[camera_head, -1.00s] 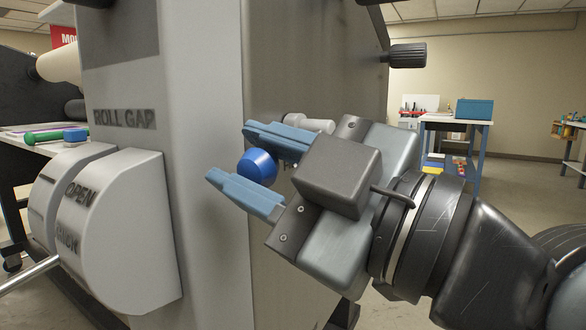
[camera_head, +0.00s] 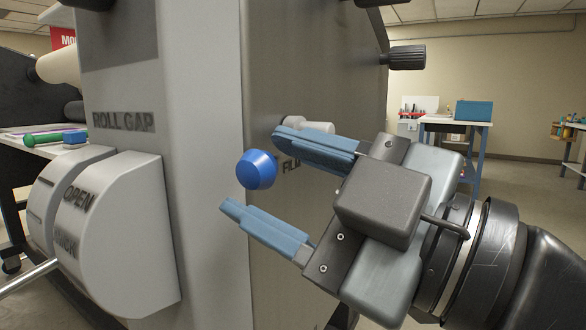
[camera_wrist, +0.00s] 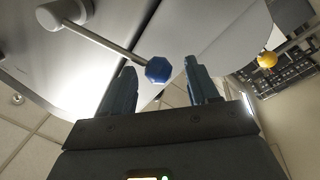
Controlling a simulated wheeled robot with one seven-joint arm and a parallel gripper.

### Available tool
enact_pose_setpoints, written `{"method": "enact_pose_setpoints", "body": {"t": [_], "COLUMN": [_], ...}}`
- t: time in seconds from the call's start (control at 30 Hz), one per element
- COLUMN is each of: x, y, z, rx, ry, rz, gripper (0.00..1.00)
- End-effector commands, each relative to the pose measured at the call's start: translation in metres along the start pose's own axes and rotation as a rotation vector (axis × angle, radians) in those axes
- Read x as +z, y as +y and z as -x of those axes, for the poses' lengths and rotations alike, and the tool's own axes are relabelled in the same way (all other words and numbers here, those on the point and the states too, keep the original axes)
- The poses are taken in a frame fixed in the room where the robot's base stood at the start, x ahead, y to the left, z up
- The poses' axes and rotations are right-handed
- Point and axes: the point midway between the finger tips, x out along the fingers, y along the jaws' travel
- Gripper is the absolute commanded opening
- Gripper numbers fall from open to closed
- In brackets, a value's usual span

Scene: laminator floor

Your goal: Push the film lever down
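The film lever ends in a blue knob (camera_head: 257,170) on the side of the grey machine. Its light pivot (camera_head: 308,125) shows just above my upper finger in the head view. In the wrist view the lever rod (camera_wrist: 108,45) runs from the pivot to the blue knob (camera_wrist: 158,70). My gripper (camera_head: 250,172) is open, with the knob in front of the gap between its two blue fingers. I see no clear contact. Lettering beside the lever is partly hidden by my finger.
The grey machine housing (camera_head: 205,200) stands close to my gripper. A roll gap dial (camera_head: 120,225) with a metal handle juts out at the left. A black knob (camera_head: 407,56) sticks out at the upper right. Floor is free towards a distant bench (camera_head: 455,119).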

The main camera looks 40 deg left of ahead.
Motion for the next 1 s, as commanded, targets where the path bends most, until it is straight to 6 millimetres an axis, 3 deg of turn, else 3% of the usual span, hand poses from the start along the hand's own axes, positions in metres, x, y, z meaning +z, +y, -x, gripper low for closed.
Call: {"method": "enact_pose_setpoints", "body": {"t": [0.1, 0.33, 1.0], "x": [0.001, 0.001, 0.002], "y": [0.001, 0.000, -0.001], "z": [0.022, 0.049, 0.054], "rx": [0.004, 0.001, 0.006], "ry": [-0.004, -0.002, -0.004], "rz": [-0.003, -0.002, -0.007], "gripper": [0.58, 0.58, 0.58]}}
